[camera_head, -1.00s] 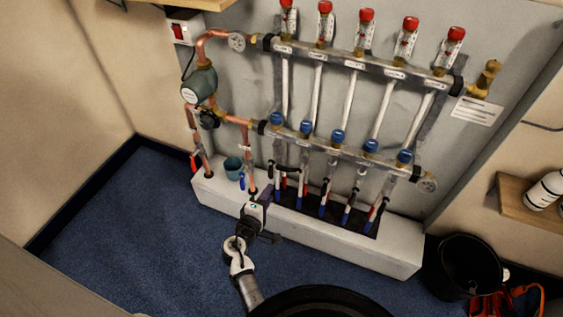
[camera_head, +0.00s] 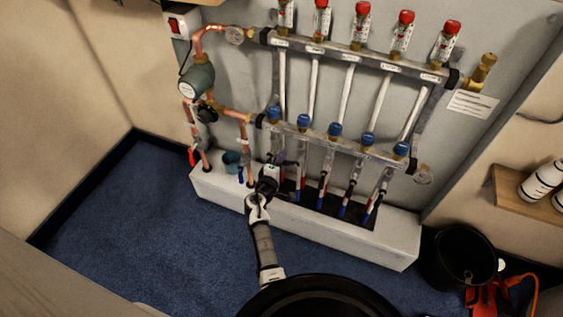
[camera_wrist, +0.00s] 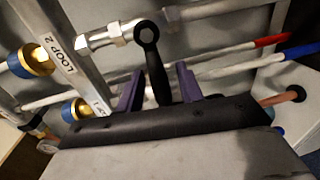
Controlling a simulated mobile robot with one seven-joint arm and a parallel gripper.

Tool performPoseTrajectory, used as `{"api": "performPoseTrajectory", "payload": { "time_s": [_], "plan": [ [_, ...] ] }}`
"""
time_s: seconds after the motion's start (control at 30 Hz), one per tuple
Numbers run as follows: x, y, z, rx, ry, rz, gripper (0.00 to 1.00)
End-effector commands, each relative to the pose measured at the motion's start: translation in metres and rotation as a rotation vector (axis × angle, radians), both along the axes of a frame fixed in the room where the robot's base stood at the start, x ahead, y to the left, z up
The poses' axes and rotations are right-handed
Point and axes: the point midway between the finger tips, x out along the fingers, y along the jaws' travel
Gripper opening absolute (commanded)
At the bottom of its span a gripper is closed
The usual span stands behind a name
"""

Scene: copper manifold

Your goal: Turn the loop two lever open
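In the wrist view the black loop two lever (camera_wrist: 152,50) hangs from its round pivot on a silver valve line, beside a bar labelled "LOOP 2" (camera_wrist: 60,58). My gripper (camera_wrist: 158,80) has its two purple fingers apart. The lever's handle lies between them in this view, with a gap on each side; contact is not visible. In the head view my gripper (camera_head: 272,173) is at the left end of the lower pipes, below the blue-capped manifold bar (camera_head: 335,142). There my gripper hides the lever.
A pump (camera_head: 197,80) with copper pipes and a small teal cup (camera_head: 231,158) are to the left. More pipes stand close on the right, above a white plinth (camera_head: 395,250). A black bucket (camera_head: 462,262) stands at lower right. The blue floor (camera_head: 130,225) at left is clear.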

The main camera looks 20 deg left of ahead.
Motion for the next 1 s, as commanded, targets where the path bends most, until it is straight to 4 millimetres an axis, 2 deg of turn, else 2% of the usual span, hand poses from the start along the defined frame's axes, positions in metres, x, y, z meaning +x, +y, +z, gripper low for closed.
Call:
{"api": "performPoseTrajectory", "payload": {
  "time_s": [0.17,0.43,0.8,1.0],
  "plan": [
    [-0.0002,0.0,0.0,0.0,0.0,0.0,0.35],
    [-0.0005,0.0001,0.0001,0.0,0.0,0.0,0.0],
    [-0.0006,0.0002,-0.0007,-0.009,0.0,0.0,0.0],
    [-0.0007,0.0005,-0.0048,-0.073,0.003,0.001,0.0]
  ]
}}
